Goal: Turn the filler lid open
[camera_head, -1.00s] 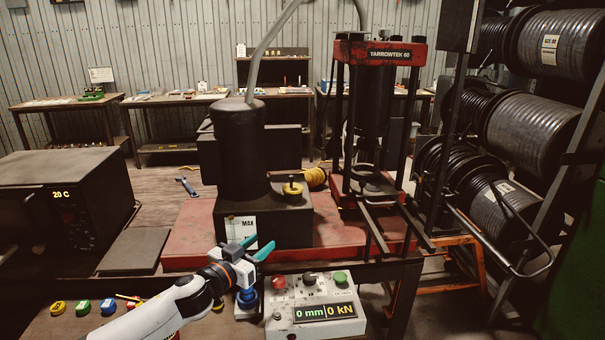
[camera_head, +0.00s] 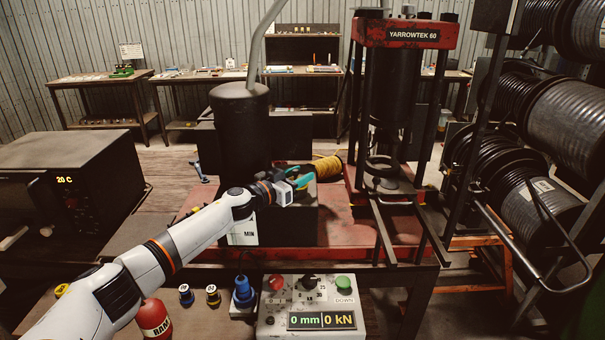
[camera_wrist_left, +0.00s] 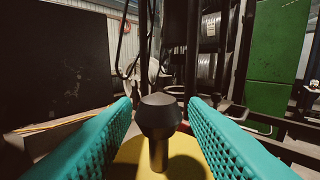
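The yellow filler lid (camera_wrist_left: 130,158) shows low in the left wrist view, with a dark knob (camera_wrist_left: 158,118) on a short post standing up from it. My left gripper (camera_wrist_left: 160,102) is open, its two teal fingers on either side of the knob with visible gaps. In the head view my left gripper (camera_head: 299,174) is over the dark tank block (camera_head: 304,222) beside the black upright cylinder (camera_head: 240,140). The gripper mostly or wholly hides the lid there. My right gripper is not in view.
A red press (camera_head: 402,34) stands to the right, with a yellow hose coil (camera_head: 328,168) left of it. A control box (camera_head: 310,290) is in front, beside a blue-topped device (camera_head: 243,291). The dark oven (camera_head: 75,190) is at left; hose reels (camera_head: 545,205) are at right.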

